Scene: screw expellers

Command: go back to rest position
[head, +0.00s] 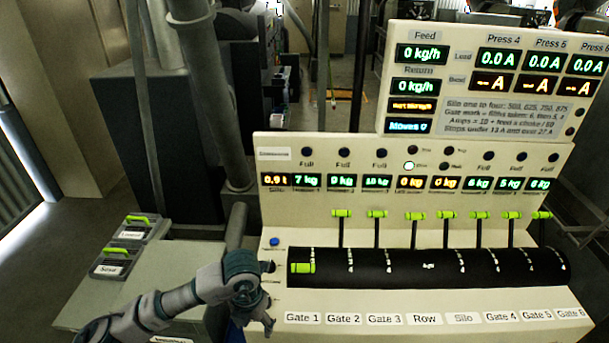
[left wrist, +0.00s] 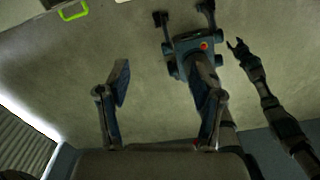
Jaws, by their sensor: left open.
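My left gripper (head: 269,296) is at the left end of the console (head: 430,304), beside the Gate 1 label. Its fingers are apart and nothing shows between them. In the left wrist view the same gripper (left wrist: 162,80) has both fingers spread over bare grey floor. The Gate 1 lever (head: 302,267) has its green handle low on the black drum, just right of the gripper. I cannot tell whether they touch. My right gripper does not show in the head view. A claw-ended limb (left wrist: 238,48) shows in the left wrist view; I cannot tell if it is mine.
The other levers, such as Gate 2's (head: 342,213), stand up behind the black drum (head: 430,267). A blue button (head: 274,242) sits above the gripper. A grey-green cabinet top (head: 160,266) with two small green-handled boxes (head: 117,262) lies left. Display panels rise behind.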

